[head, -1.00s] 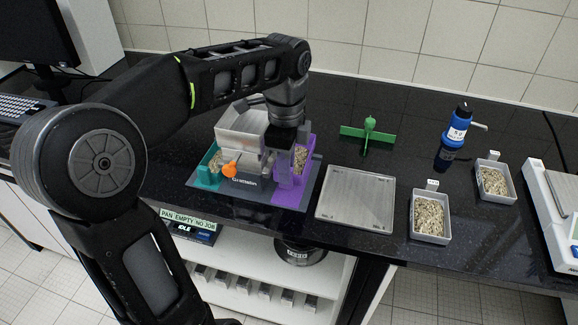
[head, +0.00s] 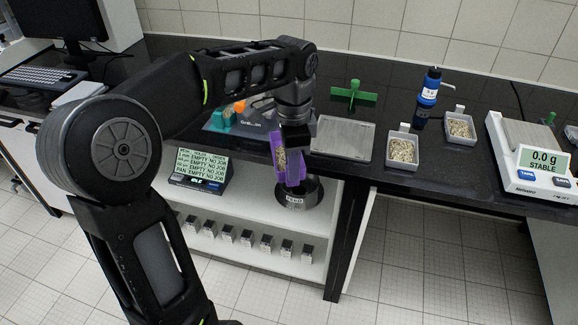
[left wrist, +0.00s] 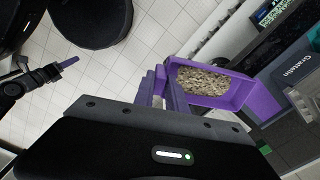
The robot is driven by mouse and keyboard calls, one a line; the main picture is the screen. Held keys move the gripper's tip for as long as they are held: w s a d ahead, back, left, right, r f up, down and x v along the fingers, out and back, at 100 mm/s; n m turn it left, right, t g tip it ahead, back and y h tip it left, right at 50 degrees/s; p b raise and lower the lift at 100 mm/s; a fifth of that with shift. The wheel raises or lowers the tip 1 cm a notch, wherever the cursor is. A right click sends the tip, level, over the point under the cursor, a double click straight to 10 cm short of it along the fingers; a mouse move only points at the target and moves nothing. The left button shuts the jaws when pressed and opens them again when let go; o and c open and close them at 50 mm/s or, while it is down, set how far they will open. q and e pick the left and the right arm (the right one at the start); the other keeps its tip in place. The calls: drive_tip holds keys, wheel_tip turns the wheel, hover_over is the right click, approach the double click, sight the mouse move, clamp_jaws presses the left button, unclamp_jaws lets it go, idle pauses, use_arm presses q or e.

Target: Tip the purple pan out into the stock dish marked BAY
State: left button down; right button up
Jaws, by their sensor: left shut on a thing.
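The purple pan (head: 279,158) holds pale grains and is in my left gripper (head: 292,146), in front of the bench edge. In the left wrist view the pan (left wrist: 243,94) still has grains lying in it, and the left fingers (left wrist: 165,92) are shut at its near end. Two grey stock dishes of grains stand on the bench, a nearer one (head: 402,163) and a farther one (head: 459,139). Their tags are too small to read. A dark jaw with a purple tip, seemingly my right gripper (left wrist: 68,62), shows at the left of the wrist view; its opening is unclear.
The shaker (head: 250,122) is partly hidden behind my left arm. A flat grey tray (head: 343,138) lies between it and the dishes. A round dark container (head: 297,197) stands below the bench edge.

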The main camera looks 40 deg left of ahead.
use_arm(q)
drive_tip(key=shift+w+d+f+n, duration=0.45)
drive_tip(key=shift+n, duration=0.55)
drive_tip(key=w+d+f+n, duration=0.6)
drive_tip(key=d+f, duration=0.4)
drive_tip(key=d, duration=0.2)
drive_tip(key=shift+w+d+f+n, duration=0.25)
drive_tip(key=shift+w+f+n, duration=0.05)
drive_tip(key=shift+n, duration=0.2)
